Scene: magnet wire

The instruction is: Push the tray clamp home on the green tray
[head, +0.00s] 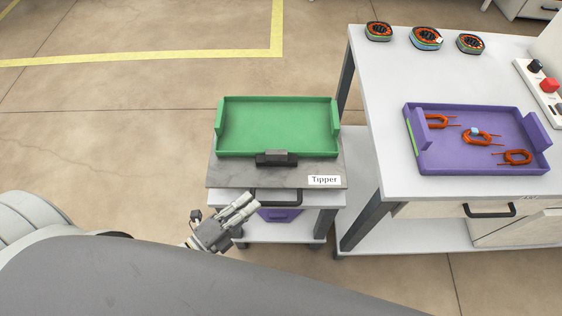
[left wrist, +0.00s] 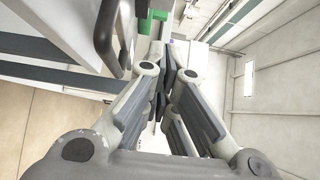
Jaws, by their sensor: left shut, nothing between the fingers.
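The green tray (head: 278,125) lies on the grey top of the stand labelled Tipper. The tray clamp (head: 276,158), a small dark block, sits at the middle of the tray's front edge. Whether it is fully seated cannot be told. My left gripper (head: 250,203) is shut and empty, in front of the stand and to the lower left of the clamp, apart from both. In the left wrist view its fingers (left wrist: 179,72) are close together, and green parts of the tray (left wrist: 144,24) show at the top. My right gripper is not in view.
The Tipper stand (head: 225,176) has a dark handle (head: 278,198) below its top, near my left fingers. A white table (head: 385,80) at the right bears a purple tray (head: 470,155) with orange wire coils, and several round parts behind it. Open floor lies left of the stand.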

